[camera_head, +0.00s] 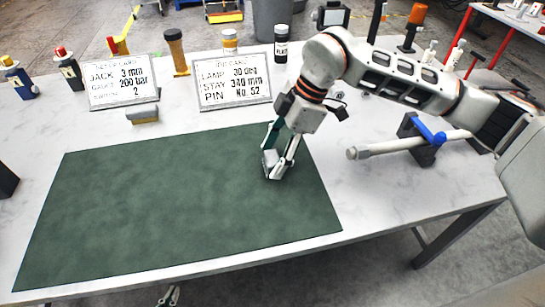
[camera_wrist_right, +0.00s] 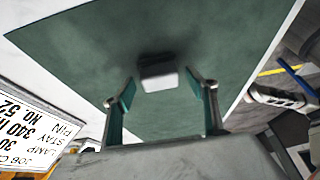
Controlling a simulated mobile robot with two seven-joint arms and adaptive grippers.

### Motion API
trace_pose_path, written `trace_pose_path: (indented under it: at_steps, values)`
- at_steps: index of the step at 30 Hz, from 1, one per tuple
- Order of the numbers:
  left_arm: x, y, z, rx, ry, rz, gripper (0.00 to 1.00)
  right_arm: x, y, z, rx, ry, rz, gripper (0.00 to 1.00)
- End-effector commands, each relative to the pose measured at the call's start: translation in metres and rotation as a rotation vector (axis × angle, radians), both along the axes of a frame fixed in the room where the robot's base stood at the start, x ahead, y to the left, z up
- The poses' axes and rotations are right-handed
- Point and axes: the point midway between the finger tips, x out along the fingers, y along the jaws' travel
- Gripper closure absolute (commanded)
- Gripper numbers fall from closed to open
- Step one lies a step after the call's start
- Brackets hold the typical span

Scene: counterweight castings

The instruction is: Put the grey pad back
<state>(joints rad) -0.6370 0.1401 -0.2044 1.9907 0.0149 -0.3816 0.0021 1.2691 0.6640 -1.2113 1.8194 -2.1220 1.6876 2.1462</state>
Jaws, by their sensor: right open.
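A small light grey pad (camera_wrist_right: 158,78) sits over the dark green mat (camera_head: 150,200), towards the mat's right side. In the head view the pad (camera_head: 270,157) is partly hidden by my right gripper. My right gripper (camera_head: 277,172) points down at it. In the right wrist view the open fingers (camera_wrist_right: 160,95) stand on either side of the pad, with gaps visible between. Whether the pad touches the mat is hard to tell. My left gripper (camera_head: 168,297) shows only by its fingertips below the table's front edge; its opening is unclear.
A grey block with a tan side (camera_head: 143,115) lies behind the mat. Two printed cards (camera_head: 123,83) (camera_head: 233,88) and several bottles stand along the back. A pale rod rests on a black stand with a blue clamp (camera_head: 428,133) at the right. Most of the mat is bare.

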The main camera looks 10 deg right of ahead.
Motion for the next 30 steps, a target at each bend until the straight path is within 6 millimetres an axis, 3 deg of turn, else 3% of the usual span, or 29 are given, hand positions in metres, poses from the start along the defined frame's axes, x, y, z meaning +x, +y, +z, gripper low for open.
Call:
trace_pose_path:
  at_steps: [9,15,21,30]
  values:
    - [0.001,-0.001,0.006,-0.006,-0.005,0.001,1.00,0.002,-0.026,0.062,0.000,-0.006,-0.001,0.42]
    - [-0.001,-0.002,0.006,-0.008,-0.001,0.000,1.00,0.002,-0.038,0.089,0.000,-0.004,0.000,0.42]
    - [-0.001,-0.002,0.005,-0.010,0.001,0.000,1.00,0.002,-0.043,0.100,0.000,-0.002,0.000,0.42]
    - [-0.001,-0.002,0.005,-0.010,0.001,0.000,1.00,0.002,-0.043,0.100,0.000,-0.002,0.000,0.42]
